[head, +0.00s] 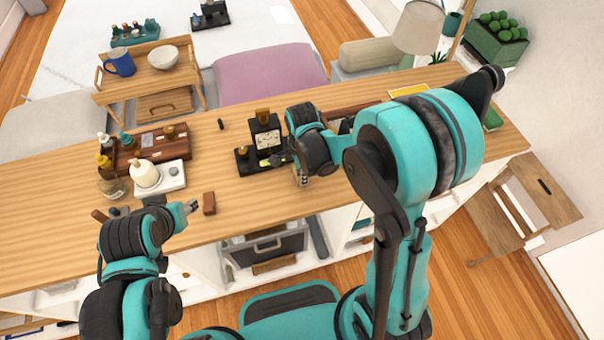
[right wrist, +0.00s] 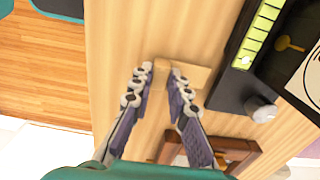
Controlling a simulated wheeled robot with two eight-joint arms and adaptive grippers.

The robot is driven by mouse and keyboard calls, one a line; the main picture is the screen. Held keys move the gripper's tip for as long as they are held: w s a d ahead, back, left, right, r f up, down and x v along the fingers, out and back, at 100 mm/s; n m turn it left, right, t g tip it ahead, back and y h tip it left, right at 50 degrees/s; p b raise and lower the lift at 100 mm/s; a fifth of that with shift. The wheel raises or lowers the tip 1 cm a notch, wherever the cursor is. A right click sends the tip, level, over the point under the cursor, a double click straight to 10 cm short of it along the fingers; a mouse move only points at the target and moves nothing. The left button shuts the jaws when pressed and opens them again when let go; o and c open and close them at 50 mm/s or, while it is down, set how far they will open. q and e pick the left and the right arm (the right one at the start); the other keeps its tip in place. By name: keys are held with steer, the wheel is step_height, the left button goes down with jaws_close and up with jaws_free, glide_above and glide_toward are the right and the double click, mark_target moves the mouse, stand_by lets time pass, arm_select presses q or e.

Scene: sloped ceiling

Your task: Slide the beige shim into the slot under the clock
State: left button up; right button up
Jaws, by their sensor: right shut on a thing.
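The black clock (head: 266,137) stands on a dark base on the wooden counter, with a yellow-green strip low on its front. In the right wrist view the dark clock base (right wrist: 232,85) is at the right, beside the strip. My right gripper (head: 303,181) is just right of the clock, low over the counter. In the wrist view its fingers (right wrist: 165,78) are closed on the beige shim (right wrist: 194,76), which reaches toward the clock base with a gap left. The slot itself cannot be made out. My left gripper (head: 190,207) is over the counter's front; its jaw opening is unclear.
A small brown block (head: 209,203) lies beside my left gripper. A white tray (head: 172,186) with a cream bottle and a dark wooden box (head: 126,165) stand farther left. A brown wooden frame (right wrist: 235,147) lies near the right fingers. Counter between block and clock is clear.

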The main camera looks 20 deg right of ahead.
steer(key=shift+f, duration=0.3)
steer(key=shift+w+r, duration=0.1)
steer(key=shift+w, duration=1.65)
steer(key=shift+w+a+b, duration=0.1)
steer(key=shift+w+b, duration=0.3)
steer(key=shift+w, duration=0.4)
steer(key=o, duration=0.9)
steer(key=shift+r, duration=0.1)
step_height(320, 180, up, 12)
steer(key=s+d+r+n+t, duration=0.1)
steer(key=s+d+n+t, duration=0.1)
steer(key=s+n, duration=0.5)
steer(key=s+d+r+n+t+b, duration=0.1)
steer(key=s+d+n+t, duration=0.2)
steer(key=s+n+t, duration=0.2)
steer(key=s+n, duration=0.3)
steer(key=n, duration=0.2)
steer(key=shift+s+n, duration=0.2)
steer(key=shift+n, duration=0.1)
